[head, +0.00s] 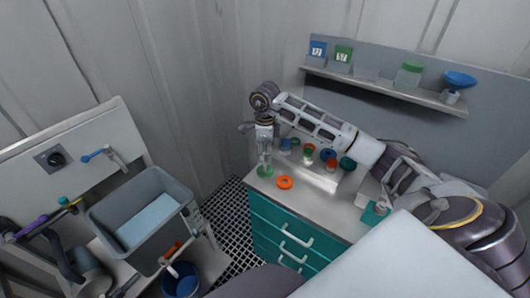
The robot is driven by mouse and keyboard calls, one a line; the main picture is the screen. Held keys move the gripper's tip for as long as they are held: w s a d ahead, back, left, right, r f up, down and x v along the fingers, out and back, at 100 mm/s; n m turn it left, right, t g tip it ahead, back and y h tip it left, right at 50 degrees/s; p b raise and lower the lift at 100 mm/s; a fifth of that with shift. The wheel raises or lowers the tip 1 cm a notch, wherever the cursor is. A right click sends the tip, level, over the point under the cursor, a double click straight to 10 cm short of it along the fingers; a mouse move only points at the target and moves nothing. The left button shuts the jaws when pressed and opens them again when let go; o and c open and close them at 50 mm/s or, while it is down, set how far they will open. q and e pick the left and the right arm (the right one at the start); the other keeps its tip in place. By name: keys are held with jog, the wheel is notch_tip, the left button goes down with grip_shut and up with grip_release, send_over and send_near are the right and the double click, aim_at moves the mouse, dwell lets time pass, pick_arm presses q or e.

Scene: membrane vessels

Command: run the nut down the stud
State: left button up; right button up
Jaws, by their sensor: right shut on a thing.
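My right gripper (265,163) points down over the near left corner of the steel worktop (322,204). It is shut on a small green round piece (266,172), which may be the nut; the fingers partly cover it. No stud can be made out clearly at this size. An orange ring (285,182) lies flat on the worktop just right of the gripper, apart from it. My left gripper is not in view.
Several small coloured fittings (308,150) stand behind, under my right forearm. The worktop tops a teal drawer cabinet (265,226). A wall shelf (385,88) holds blue and green items. A grey basin (105,213) and a blue bucket (181,280) are at left.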

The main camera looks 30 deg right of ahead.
aim_at(265, 164)
jog(key=shift+f+b, duration=0.7)
jog(key=shift+f, duration=0.65)
jog(key=shift+f+b, duration=0.55)
jog(key=shift+f, duration=0.25)
jog(key=shift+f+b, duration=0.35)
jog(key=shift+f, duration=0.15)
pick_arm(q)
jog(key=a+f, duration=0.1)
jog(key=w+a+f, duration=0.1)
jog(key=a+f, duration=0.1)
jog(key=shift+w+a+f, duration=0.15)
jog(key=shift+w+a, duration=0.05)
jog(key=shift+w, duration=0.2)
pick_arm(e)
jog(key=shift+f, duration=0.2)
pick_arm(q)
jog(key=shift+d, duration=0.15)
